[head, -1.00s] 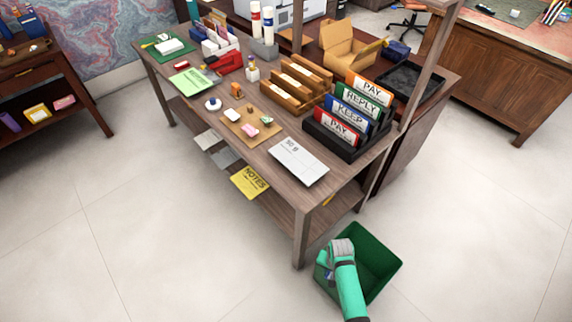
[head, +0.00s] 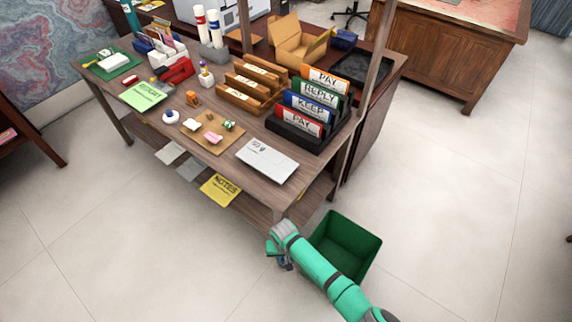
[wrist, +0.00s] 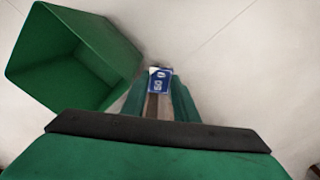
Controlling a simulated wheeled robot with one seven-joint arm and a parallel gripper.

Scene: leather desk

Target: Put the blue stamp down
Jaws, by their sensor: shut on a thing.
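My gripper (wrist: 160,92) is shut on the blue stamp (wrist: 160,80), a small blue block with white markings that shows between the fingertips in the wrist view. Bare floor shows beyond it. In the head view my gripper (head: 282,262) hangs just left of the green bin, in front of the desk's near corner. The stamp cannot be made out clearly there.
The green bin (head: 345,246) stands open on the floor to the right of my gripper; it also shows in the wrist view (wrist: 75,55). The wooden desk (head: 225,172) holds folders, trays, a white notepad (head: 267,161) and a corkboard (head: 214,138). Pale floor is clear around.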

